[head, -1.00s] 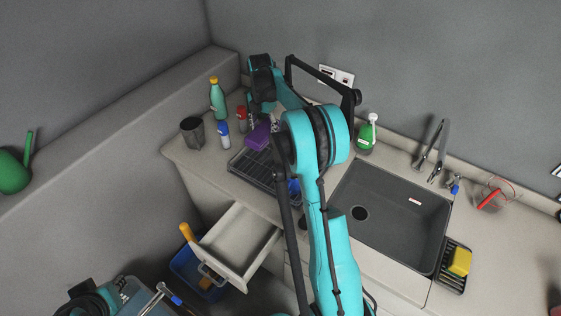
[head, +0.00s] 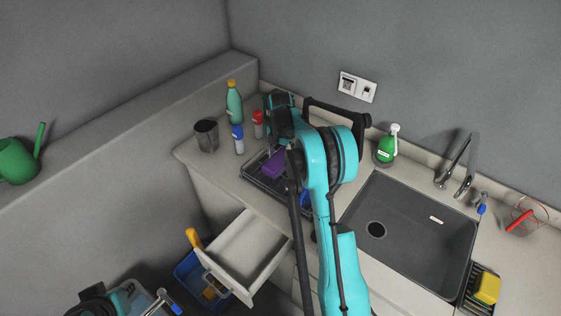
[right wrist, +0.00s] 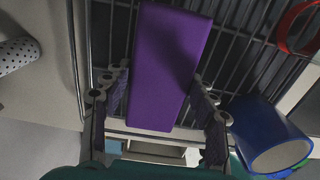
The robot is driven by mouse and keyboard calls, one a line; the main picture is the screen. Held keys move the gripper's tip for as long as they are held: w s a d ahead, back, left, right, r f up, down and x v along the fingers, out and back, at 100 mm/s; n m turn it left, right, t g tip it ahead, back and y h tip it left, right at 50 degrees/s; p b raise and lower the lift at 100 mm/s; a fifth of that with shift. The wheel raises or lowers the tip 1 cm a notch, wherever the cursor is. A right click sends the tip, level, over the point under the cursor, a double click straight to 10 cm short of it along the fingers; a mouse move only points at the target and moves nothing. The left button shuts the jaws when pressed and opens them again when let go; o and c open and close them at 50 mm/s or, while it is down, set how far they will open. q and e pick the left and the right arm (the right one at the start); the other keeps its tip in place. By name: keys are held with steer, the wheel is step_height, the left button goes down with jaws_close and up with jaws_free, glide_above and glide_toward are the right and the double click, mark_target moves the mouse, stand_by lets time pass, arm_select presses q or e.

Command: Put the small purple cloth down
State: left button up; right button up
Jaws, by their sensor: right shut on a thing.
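The small purple cloth (head: 273,164) looks like a flat folded block over the black dish rack (head: 254,173) on the counter. In the right wrist view the cloth (right wrist: 168,65) lies lengthwise between the fingers of my right gripper (right wrist: 160,92), which is shut on it. The rack's bars show beneath and beside the cloth; whether it touches them I cannot tell. In the head view my right arm hides part of the rack and the gripper's fingertips. Part of my left arm shows at the bottom left corner; its finger state is unclear.
A grey cup (head: 206,136), a blue-capped bottle (head: 238,141), a red-capped bottle (head: 258,124) and a green bottle (head: 234,103) stand behind the rack. A blue cup (right wrist: 270,135) is right of the gripper. The sink (head: 410,235) is to the right; a drawer (head: 245,255) stands open below.

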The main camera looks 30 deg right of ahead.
steer(key=shift+f, duration=0.4)
steer(key=shift+f, duration=0.15)
steer(key=o, duration=1)
steer(key=shift+f, duration=0.1)
